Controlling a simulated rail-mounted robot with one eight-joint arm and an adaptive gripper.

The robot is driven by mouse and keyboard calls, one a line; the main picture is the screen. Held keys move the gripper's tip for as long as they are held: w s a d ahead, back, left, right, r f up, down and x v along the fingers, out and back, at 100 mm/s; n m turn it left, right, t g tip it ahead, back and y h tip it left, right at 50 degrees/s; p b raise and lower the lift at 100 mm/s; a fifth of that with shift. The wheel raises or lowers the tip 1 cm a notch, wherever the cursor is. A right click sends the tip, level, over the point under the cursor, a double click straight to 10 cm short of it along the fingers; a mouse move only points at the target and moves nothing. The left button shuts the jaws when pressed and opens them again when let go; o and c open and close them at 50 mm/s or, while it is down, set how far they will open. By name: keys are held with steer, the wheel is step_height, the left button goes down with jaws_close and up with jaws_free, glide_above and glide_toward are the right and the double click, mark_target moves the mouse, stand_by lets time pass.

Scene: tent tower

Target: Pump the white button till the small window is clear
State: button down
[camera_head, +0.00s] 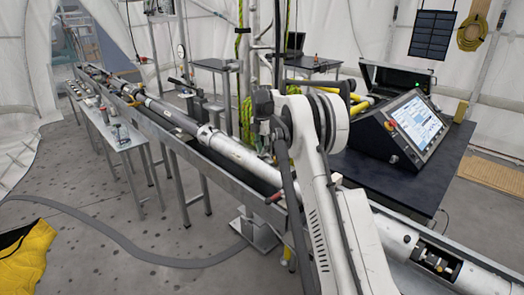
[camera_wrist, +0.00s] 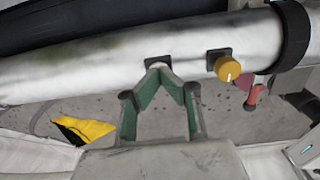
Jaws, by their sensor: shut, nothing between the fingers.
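In the wrist view a pale metal tube (camera_wrist: 105,65) runs across the picture. On it are a small dark square mount (camera_wrist: 157,61) with a pale spot, perhaps the white button, and a yellow knob (camera_wrist: 228,69) on a second dark mount to its right. My gripper (camera_wrist: 160,72) has green-padded fingers that meet at the tips, with nothing held. The tips overlap the lower edge of the left mount and partly cover it. I cannot tell if they touch it. I cannot make out the small window in either view. In the head view the fingers are not discernible.
A long tube assembly (camera_head: 232,152) lies in a metal trough across the room. A control console (camera_head: 413,128) stands on a dark table at right. A red part (camera_wrist: 254,96) hangs below the tube beside the yellow knob. A yellow bag (camera_head: 25,258) lies on the floor.

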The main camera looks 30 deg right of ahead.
step_height(320, 180, up, 14)
steer(key=shift+p, duration=0.4)
stand_by(0.4)
stand_by(0.8)
steer(key=shift+a, duration=0.1)
stand_by(0.6)
